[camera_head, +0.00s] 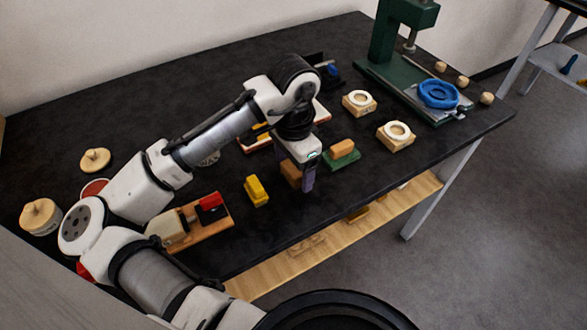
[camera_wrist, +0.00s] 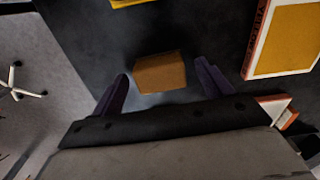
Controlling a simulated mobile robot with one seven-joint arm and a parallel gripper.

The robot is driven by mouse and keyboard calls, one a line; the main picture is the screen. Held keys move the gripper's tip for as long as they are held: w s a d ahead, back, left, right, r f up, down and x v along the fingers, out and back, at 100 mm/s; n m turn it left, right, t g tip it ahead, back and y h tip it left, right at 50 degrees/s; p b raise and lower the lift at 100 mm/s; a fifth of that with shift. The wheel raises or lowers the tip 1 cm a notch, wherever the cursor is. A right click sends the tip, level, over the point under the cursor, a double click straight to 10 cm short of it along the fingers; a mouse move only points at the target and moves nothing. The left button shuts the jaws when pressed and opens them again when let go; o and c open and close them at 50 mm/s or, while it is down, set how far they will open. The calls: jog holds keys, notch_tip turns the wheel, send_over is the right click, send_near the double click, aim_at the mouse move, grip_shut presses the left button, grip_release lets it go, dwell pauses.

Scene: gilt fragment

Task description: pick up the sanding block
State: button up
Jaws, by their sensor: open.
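A plain brown block (camera_head: 291,173), which looks like the sanding block, lies on the black tabletop. My gripper (camera_head: 308,182) is pointed down at it and hides part of it in the head view. In the wrist view the block (camera_wrist: 160,73) sits between the two dark purple fingers of my gripper (camera_wrist: 162,70), with a gap on each side. The fingers are apart and hold nothing. How high the fingertips are above the table is hard to tell.
A yellow block-like object (camera_head: 256,191) lies left of the brown block. An orange block on a green base (camera_head: 342,158) stands close on the right. A wooden tool with a red part (camera_head: 210,202) lies further left. The table's front edge (camera_head: 330,207) is near.

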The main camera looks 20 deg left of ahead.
aim_at(294, 167)
jog(key=shift+f, duration=0.45)
jog(key=shift+c, duration=0.2)
jog(key=c, duration=1)
notch_tip(294, 167, up, 20)
jog(key=shift+r, duration=0.1)
